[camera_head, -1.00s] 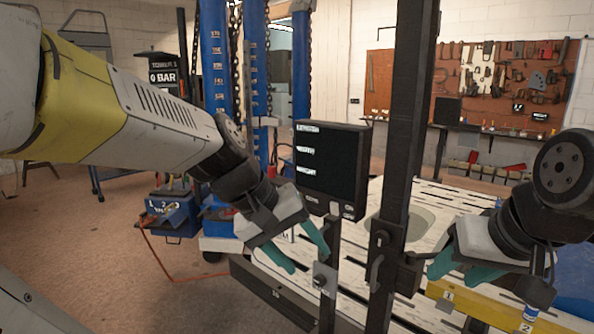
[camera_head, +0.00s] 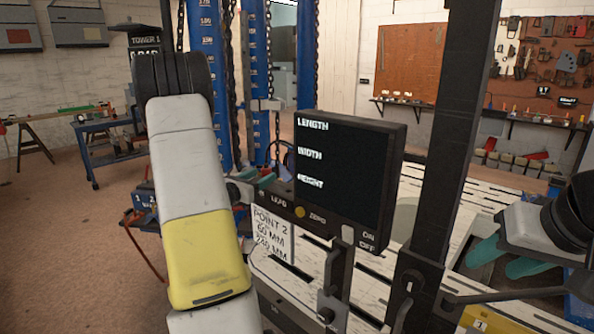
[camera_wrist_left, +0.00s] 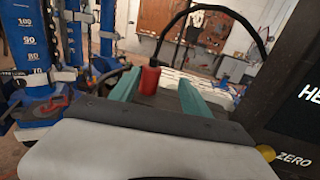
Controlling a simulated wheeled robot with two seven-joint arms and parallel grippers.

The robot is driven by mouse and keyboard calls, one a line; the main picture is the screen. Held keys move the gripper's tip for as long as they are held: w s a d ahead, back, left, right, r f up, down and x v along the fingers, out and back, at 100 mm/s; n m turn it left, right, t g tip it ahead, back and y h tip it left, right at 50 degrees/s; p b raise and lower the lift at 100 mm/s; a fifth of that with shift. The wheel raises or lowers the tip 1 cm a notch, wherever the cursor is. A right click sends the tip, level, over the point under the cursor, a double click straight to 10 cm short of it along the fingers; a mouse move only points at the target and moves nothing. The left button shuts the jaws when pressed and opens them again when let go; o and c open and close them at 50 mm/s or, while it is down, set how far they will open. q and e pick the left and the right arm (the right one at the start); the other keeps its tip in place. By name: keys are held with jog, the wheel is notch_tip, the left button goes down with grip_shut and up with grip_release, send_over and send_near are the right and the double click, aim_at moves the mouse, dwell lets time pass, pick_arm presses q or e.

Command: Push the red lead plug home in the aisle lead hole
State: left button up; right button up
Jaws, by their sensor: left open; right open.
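The red lead plug (camera_wrist_left: 150,78) shows in the left wrist view, upright, with a black cable looping up from it to the right. It appears between the teal fingers of my open left gripper (camera_wrist_left: 158,88), nearer the left finger; I cannot tell whether they touch. In the head view my left gripper (camera_head: 256,178) is beside the left edge of the display box (camera_head: 345,170), partly hidden by my arm. The box's lower strip reads LEAD near its left end. I cannot make out the aisle lead hole. My right gripper (camera_head: 503,260) is open and empty at right.
A yellow button (camera_head: 300,212) marked ZERO is on the box's lower strip. A dark upright post (camera_head: 455,130) stands right of the box, over the slotted white bench (camera_head: 540,205). Blue columns stand behind.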

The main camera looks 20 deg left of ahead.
pick_arm(q)
jog(key=shift+w+a+f, duration=0.2)
jog(key=shift+w+a, duration=0.15)
jog(key=shift+w, duration=0.05)
jog(key=shift+w+n+y, duration=0.3)
jog(key=shift+w, duration=0.05)
jog(key=w, duration=0.7)
jog(key=shift+d+f, duration=0.2)
jog(key=shift+d, duration=0.05)
jog(key=shift+c, duration=0.2)
grip_shut()
